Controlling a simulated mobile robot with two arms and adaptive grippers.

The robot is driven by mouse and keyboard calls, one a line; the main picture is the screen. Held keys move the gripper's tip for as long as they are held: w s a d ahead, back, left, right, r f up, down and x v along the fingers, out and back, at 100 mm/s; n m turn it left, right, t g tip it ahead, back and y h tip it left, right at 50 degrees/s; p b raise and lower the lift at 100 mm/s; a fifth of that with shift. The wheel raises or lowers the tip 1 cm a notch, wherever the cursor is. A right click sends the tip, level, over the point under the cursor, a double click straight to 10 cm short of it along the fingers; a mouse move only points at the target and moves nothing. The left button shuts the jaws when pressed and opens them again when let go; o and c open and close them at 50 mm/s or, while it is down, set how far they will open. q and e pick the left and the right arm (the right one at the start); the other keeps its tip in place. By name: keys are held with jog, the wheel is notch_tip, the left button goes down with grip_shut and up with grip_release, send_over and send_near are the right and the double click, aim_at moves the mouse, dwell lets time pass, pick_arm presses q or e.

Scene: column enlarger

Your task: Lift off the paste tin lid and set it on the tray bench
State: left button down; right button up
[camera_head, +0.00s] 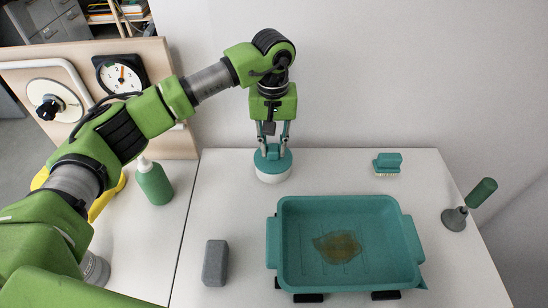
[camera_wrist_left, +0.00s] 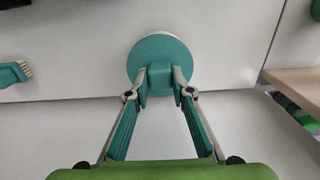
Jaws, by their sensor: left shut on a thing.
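The paste tin (camera_head: 272,177) is a low white round tin at the back of the white bench. Its teal lid (camera_head: 284,165) sits on top, and white shows just past the lid's edge in the left wrist view. My left gripper (camera_head: 273,152) points down from above and is shut on the lid's block-shaped knob (camera_wrist_left: 160,81). In the left wrist view the two fingertips press on either side of the knob. I cannot see a gap between lid and tin. The tray bench (camera_head: 235,200) is the white surface under the tin and tray. My right gripper is out of view.
A teal tray (camera_head: 274,247) with a brown stain stands at the front. A grey block (camera_head: 215,263) lies left of it, a teal brush (camera_head: 388,162) behind, a green-handled tool (camera_head: 481,194) at right. A green bottle (camera_head: 154,185) stands left. Bench left of the tray is partly clear.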

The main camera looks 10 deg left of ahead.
pick_arm(q)
jog(key=shift+r, duration=0.1)
jog(key=shift+r+p, duration=0.75)
jog(key=shift+r, duration=1.25)
jog(key=shift+f, duration=0.1)
